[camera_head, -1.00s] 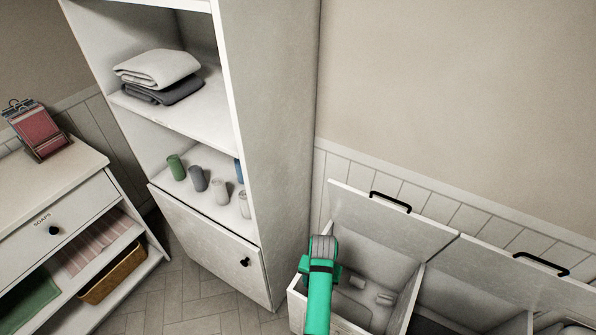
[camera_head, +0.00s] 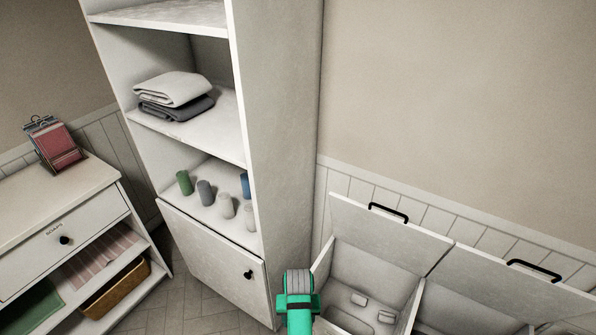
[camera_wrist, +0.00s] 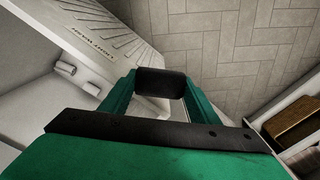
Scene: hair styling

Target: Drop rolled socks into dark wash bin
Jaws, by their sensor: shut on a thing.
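My gripper (camera_wrist: 160,88) is shut on a dark rolled sock (camera_wrist: 160,80), held between its green fingers in the wrist view. In the head view my green arm is at the bottom middle, by the left edge of the open left bin; the fingers and held sock are hidden there. Which bin is for dark wash cannot be read.
A tall white shelf unit (camera_head: 285,130) holds folded cloths (camera_head: 172,90) and several rolled socks (camera_head: 206,193). A white drawer unit (camera_head: 60,215) with a basket (camera_head: 115,290) stands at left. Bare floor (camera_wrist: 225,45) lies beside the bins.

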